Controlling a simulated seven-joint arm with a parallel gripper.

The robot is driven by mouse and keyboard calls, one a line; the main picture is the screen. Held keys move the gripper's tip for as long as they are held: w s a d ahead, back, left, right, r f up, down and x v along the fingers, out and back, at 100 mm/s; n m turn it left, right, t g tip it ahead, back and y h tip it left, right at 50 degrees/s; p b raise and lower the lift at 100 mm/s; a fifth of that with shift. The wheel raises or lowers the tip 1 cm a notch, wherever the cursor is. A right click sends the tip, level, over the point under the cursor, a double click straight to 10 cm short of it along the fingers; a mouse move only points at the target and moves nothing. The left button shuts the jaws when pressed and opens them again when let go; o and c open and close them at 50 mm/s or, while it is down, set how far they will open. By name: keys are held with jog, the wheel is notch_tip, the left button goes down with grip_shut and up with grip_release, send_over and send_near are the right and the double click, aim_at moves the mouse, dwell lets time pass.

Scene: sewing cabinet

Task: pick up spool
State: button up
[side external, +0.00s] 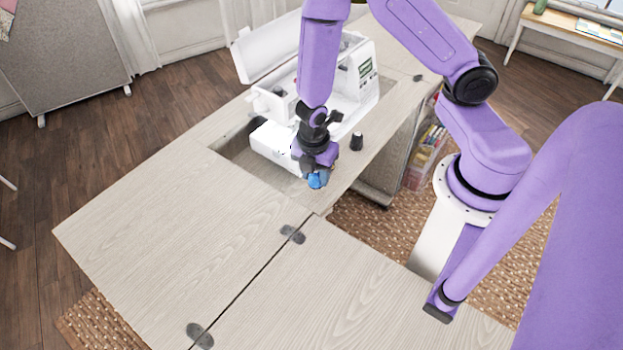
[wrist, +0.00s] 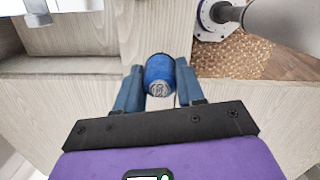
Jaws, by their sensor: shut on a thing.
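A blue spool of thread (wrist: 160,78) with a pale printed end sits between the two fingers of my gripper (wrist: 160,95) in the wrist view. My gripper is shut on it. In the side view the blue spool (side external: 315,181) shows at the tip of my gripper (side external: 317,172), over the cabinet top just in front of the sewing machine. I cannot tell whether the spool touches the wood or hangs a little above it.
The white sewing machine (side external: 352,85) with its lid open stands in the cabinet opening behind my gripper. A small dark spool (side external: 357,141) stands to the right. The pale wooden cabinet top (side external: 165,225) is clear at front and left. A clear bin (side external: 426,155) sits below.

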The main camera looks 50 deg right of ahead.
jog(key=shift+s+d+r, duration=1.1)
jog(key=shift+s+r, duration=3.15)
jog(key=shift+s, duration=1.9)
notch_tip(320, 180, up, 10)
jog(key=w+d, duration=0.3)
jog(key=w, duration=1.2)
jog(key=w+d, duration=1.3)
jog(key=d, duration=0.4)
jog(key=shift+w+d+f, duration=0.2)
jog(key=shift+w+f, duration=1.3)
jog(key=shift+w, duration=0.3)
jog(key=shift+w+d+f, duration=0.15)
jog(key=shift+w+f, duration=1.3)
jog(key=shift+w, duration=0.3)
